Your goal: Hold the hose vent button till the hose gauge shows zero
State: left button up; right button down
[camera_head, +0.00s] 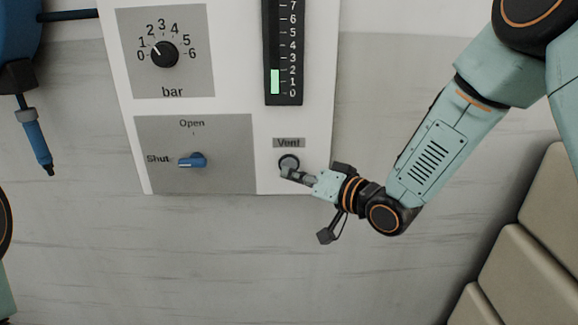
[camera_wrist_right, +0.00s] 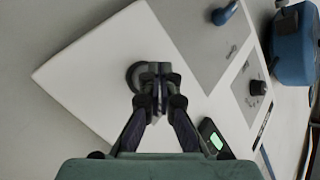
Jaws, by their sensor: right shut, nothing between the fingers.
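The round grey vent button (camera_head: 289,161) sits under the "Vent" label on the white panel. In the right wrist view, its ring (camera_wrist_right: 133,74) shows partly behind the fingertips. My right gripper (camera_head: 287,174) is shut and empty, its tips (camera_wrist_right: 155,78) over the button. They appear to touch it; how far it is pressed cannot be told. The hose gauge (camera_head: 284,50) is a black vertical scale whose green bar (camera_head: 275,81) reaches about 2. Part of the gauge (camera_wrist_right: 213,137) shows in the right wrist view. My left gripper is out of view.
A blue lever (camera_head: 192,160) points left to "Shut". A bar dial (camera_head: 164,54) points near 1. A blue reel (camera_head: 18,42) with a hanging blue nozzle (camera_head: 37,143) is at left. Beige padded blocks (camera_head: 530,265) stand at right.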

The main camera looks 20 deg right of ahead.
jog(key=shift+w, duration=0.1)
jog(key=shift+w+d, duration=0.1)
jog(key=shift+w, duration=0.2)
jog(key=shift+w+d+r, duration=0.1)
jog(key=shift+w, duration=0.35)
dwell(1.7)
jog(key=shift+p, duration=0.3)
dwell(0.3)
jog(key=shift+s+a, duration=0.2)
jog(key=shift+s, duration=0.65)
jog(key=shift+s+a+p, duration=0.2)
jog(key=shift+s+a, duration=0.05)
jog(key=shift+s, duration=0.55)
jog(key=shift+s+a+p, duration=0.15)
jog(key=shift+s+a, duration=0.05)
jog(key=shift+s, duration=0.6)
jog(key=shift+s+a+p, duration=0.2)
jog(key=shift+s+a, duration=0.05)
jog(key=shift+s, duration=0.55)
